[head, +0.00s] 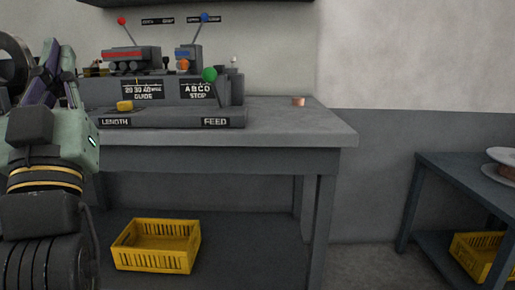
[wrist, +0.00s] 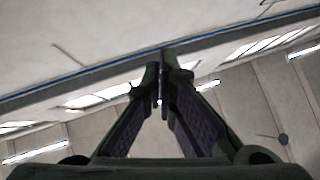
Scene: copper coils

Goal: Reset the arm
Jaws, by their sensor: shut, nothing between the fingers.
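My gripper (wrist: 162,72) shows in the wrist view with its two fingers drawn together at the tips and nothing between them. The wrist view looks up at the ceiling and lights, so my gripper points upward. In the head view my arm stands at the left edge, with my gripper (head: 52,52) at its top, raised in front of the left end of the workbench (head: 300,130). No object is in contact with the fingertips in the wrist view.
On the workbench stands a machine (head: 170,118) with coloured-knob levers and a yellow slider. A small copper coil (head: 298,101) lies at the back right. A yellow crate (head: 155,246) is on the lower shelf. A side table (head: 455,170) at right holds a spool (head: 502,163).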

